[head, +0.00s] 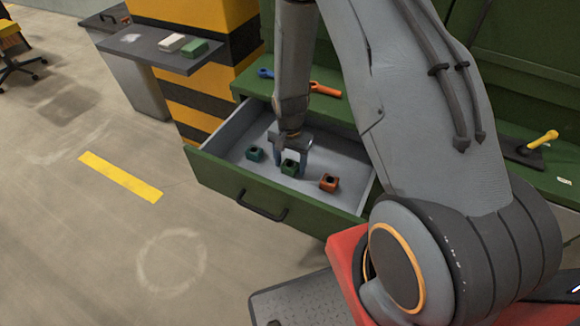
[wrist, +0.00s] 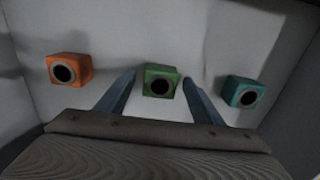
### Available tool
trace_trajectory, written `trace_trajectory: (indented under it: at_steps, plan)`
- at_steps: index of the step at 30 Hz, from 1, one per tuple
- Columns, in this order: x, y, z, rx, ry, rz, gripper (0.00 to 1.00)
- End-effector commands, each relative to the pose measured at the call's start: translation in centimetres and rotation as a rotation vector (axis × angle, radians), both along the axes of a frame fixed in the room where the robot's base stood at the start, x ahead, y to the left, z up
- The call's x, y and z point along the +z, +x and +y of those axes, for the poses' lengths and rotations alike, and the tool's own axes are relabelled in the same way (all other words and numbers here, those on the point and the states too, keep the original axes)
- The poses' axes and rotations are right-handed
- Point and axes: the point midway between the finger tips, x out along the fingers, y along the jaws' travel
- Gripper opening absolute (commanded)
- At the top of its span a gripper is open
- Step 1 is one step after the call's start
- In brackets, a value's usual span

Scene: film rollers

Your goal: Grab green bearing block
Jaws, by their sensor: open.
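The green bearing block (head: 289,168) is a small cube with a dark round bore, lying in the middle of the open drawer's floor. In the wrist view the green block (wrist: 161,82) sits between and just beyond the tips of my open gripper (wrist: 160,78). In the head view my gripper (head: 288,160) points down into the drawer with its fingers around the green block's position. Whether the fingers touch it cannot be told. An orange block (head: 329,182) and a teal block (head: 254,154) lie on either side; they also show in the wrist view, orange (wrist: 70,69) and teal (wrist: 243,92).
The grey drawer (head: 228,147) has raised walls and a dark handle (head: 262,207) on its green front. An orange-handled tool (head: 325,90) and a blue tool (head: 266,73) lie on the green cabinet ledge behind. A striped yellow-black pillar (head: 208,95) stands at the left.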

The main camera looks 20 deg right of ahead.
Motion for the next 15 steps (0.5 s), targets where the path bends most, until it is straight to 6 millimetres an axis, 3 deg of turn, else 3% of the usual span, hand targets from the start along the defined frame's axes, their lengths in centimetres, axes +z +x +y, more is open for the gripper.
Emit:
trace_trajectory:
  at_steps: [9,15]
  plan:
    - [-0.36,0.01,-0.01,0.0,0.0,0.0,0.61]
    - [-0.35,0.0,0.0,0.0,0.0,0.0,0.27]
